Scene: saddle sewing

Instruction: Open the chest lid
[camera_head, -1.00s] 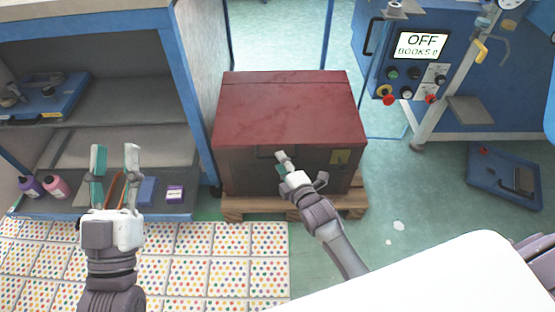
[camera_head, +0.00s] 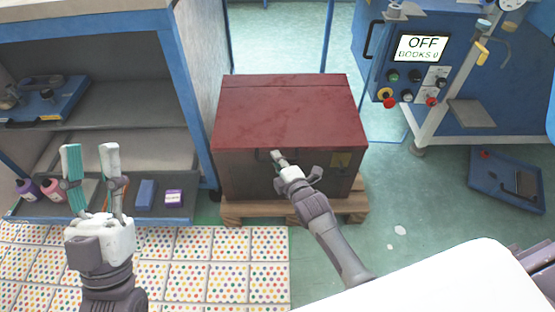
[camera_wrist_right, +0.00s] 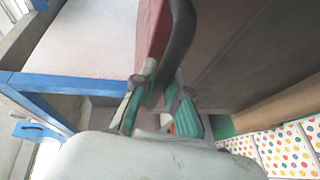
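The chest (camera_head: 290,112) has a dark red lid and brown-grey sides and stands on a wooden pallet. Its lid lies flat and closed. A dark handle (camera_head: 263,155) is on the upper front, partly hidden by my right gripper (camera_head: 278,158). In the right wrist view the dark handle bar (camera_wrist_right: 180,35) runs down between the fingertips of my right gripper (camera_wrist_right: 163,78), which are close together on either side of it. My left gripper (camera_head: 91,150) is open and empty, in front of the shelf at left, away from the chest.
The blue-framed shelf (camera_head: 187,95) stands close to the chest's left and holds bottles and small boxes. The wooden pallet (camera_head: 235,212) sticks out below the chest. A blue machine (camera_head: 465,115) with an OFF screen stands at right. Green floor (camera_head: 420,215) lies free between them.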

